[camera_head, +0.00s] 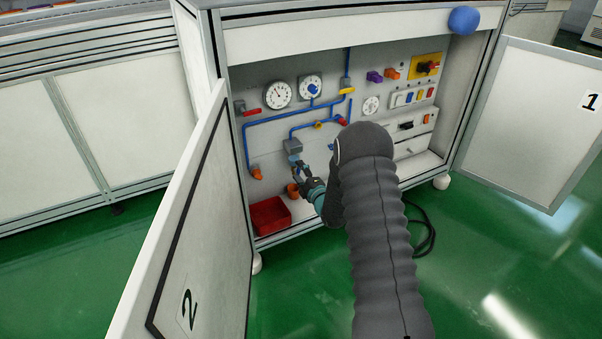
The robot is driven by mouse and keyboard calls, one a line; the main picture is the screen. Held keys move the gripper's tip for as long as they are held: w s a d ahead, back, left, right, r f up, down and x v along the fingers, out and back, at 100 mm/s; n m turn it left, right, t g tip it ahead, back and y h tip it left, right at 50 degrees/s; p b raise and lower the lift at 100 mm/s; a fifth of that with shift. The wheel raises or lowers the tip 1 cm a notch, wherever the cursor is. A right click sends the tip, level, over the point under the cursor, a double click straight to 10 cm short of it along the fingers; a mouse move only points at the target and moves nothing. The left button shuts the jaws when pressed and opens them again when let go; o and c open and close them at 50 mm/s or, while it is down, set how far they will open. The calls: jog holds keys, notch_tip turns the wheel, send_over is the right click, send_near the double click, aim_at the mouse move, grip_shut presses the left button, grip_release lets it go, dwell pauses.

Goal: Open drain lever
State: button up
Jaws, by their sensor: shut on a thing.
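My gripper (303,174) is at the lower left of the panel inside the open cabinet. It is just below a small grey box (293,146) on the blue pipe. Its fingers are shut on a small part there, which seems to be the drain lever. The fingers cover most of that part, so its angle cannot be told. An orange fitting (292,190) sits just below and left of the fingers. A red bin (269,215) stands on the cabinet floor below.
Open door 2 (190,225) stands close on the left, and open door 1 (535,115) on the right. Gauges (278,95), a red-handled valve (252,112) and blue pipes (290,120) are above. A black cable (430,235) lies on the green floor.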

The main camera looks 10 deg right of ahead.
jog(key=shift+a+n, duration=0.25)
jog(key=shift+n, duration=0.85)
jog(key=o, duration=1.2)
jog(key=shift+a, duration=0.15)
jog(key=shift+c, duration=0.2)
jog(key=shift+d, duration=0.2)
jog(key=shift+s+d, duration=0.1)
jog(key=shift+s+d, duration=0.1)
jog(key=shift+s, duration=0.2)
jog(key=v, duration=1.1)
